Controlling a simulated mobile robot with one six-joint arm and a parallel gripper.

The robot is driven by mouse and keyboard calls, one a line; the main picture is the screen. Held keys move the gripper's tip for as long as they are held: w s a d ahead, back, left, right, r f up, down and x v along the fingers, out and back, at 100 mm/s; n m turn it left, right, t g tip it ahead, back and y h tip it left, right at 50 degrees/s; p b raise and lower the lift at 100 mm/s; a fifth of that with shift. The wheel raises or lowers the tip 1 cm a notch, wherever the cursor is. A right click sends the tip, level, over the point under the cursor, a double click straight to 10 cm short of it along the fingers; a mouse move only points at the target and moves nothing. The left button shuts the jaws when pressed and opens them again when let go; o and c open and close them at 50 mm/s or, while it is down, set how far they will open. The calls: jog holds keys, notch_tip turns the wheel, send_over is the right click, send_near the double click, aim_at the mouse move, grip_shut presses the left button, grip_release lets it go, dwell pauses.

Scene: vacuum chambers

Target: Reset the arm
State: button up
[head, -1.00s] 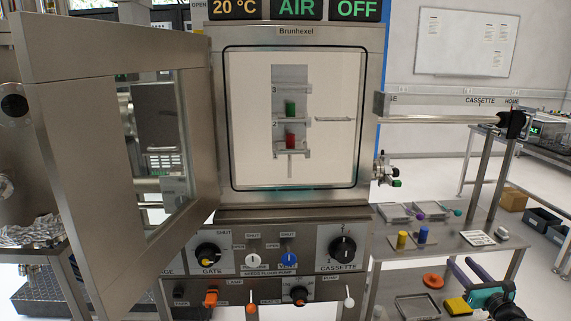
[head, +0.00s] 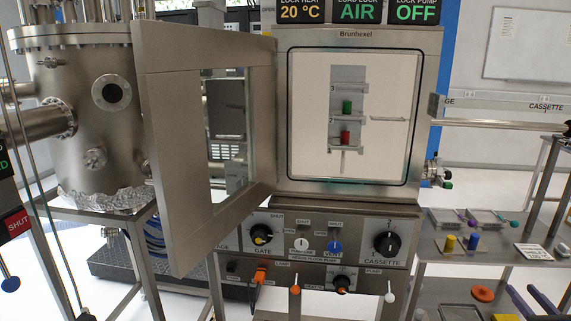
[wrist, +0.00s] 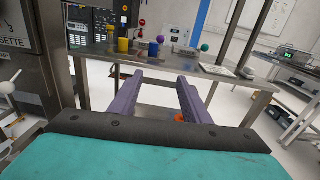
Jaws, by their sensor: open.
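My gripper (wrist: 160,82) is open in the wrist view. Its two purple fingers are spread apart with nothing between them, and they point at the side table. In the head view only the purple finger ends of my gripper (head: 524,296) show, at the bottom right corner. The rest of the arm is out of that picture.
The load lock door (head: 195,150) stands open beside the chamber. Inside, a green sample (head: 347,107) sits above a red sample (head: 345,137). A side table (wrist: 110,62) holds a yellow cylinder (wrist: 123,45) and a blue cylinder (wrist: 153,49). A steel vessel (head: 85,120) stands left.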

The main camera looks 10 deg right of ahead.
jog(key=w+a+f+n+g+y, duration=0.1)
jog(key=w+a+f+n+y, duration=0.35)
jog(key=w+a+f, duration=0.4)
jog(key=w+a+f+n+g+y, duration=0.1)
jog(key=a+f+n+g+y, duration=0.2)
jog(key=a+f, duration=0.55)
jog(key=w+a+f+n+g+y, duration=0.15)
jog(key=a+f+n, duration=0.35)
jog(key=a, duration=0.6)
jog(key=w+a+f+n+g+y, duration=0.1)
jog(key=a+f+n+g, duration=0.25)
jog(key=a+f, duration=0.5)
jog(key=s+a+f+n+g, duration=0.4)
jog(key=s+a+f+n, duration=0.2)
jog(key=a, duration=0.4)
jog(key=s+a+f+n+g, duration=0.4)
jog(key=s+a+f+n, duration=0.15)
jog(key=a, duration=0.45)
jog(key=s+a+f+n+g+h, duration=0.2)
jog(key=s+f+n, duration=0.1)
jog(key=s+n, duration=0.3)
jog(key=s+a+f+n+g+h, duration=0.2)
jog(key=s+n, duration=0.3)
jog(key=s, duration=0.5)
jog(key=shift+a+f+n+g+h, duration=0.35)
jog(key=shift+f+g+h, duration=0.25)
jog(key=shift+f+g, duration=0.2)
jog(key=shift+d, duration=0.1)
